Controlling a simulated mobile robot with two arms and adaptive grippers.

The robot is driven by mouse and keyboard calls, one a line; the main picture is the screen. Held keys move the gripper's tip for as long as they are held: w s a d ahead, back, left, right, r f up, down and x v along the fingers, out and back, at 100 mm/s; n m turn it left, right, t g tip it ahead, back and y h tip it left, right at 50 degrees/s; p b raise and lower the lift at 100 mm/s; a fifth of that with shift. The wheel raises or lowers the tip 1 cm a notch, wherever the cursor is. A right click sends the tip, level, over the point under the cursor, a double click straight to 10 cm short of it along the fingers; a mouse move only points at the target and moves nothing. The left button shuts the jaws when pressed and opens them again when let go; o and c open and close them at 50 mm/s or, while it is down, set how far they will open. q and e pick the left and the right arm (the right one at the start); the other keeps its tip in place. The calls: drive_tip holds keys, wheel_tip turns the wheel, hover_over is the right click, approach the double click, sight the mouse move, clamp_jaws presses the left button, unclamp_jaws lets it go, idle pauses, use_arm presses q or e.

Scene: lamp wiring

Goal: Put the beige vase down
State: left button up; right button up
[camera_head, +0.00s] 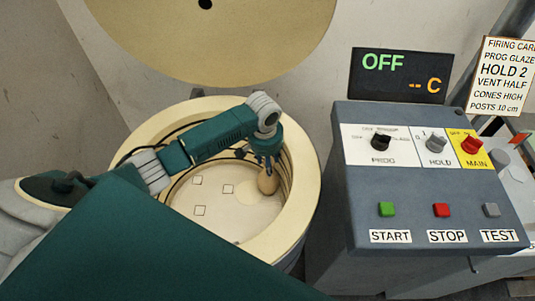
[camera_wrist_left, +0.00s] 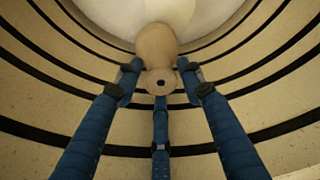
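The beige vase (camera_head: 268,183) hangs upright below my left gripper (camera_head: 267,160) inside the open kiln (camera_head: 307,200), close to the right part of its inner wall. In the left wrist view the round body of the vase (camera_wrist_left: 157,44) shows beyond its flared rim with a dark mouth. The three blue fingers of my left gripper (camera_wrist_left: 160,78) close around the neck and rim. The pale kiln floor (camera_head: 235,215) carries several small marked squares to the left of the vase. I cannot tell whether the vase's base touches the floor. My right gripper is not in view.
The kiln's round lid (camera_head: 215,45) stands raised behind the opening. A grey control box (camera_head: 430,180) with knobs and buttons stands to the right; its display (camera_head: 402,75) reads OFF. Dark coils ring the kiln's inner wall.

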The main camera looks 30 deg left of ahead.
sight(269, 178)
use_arm(q)
drive_tip(key=shift+w+f, duration=0.2)
drive_tip(key=shift+f, duration=1.45)
clamp_jaws()
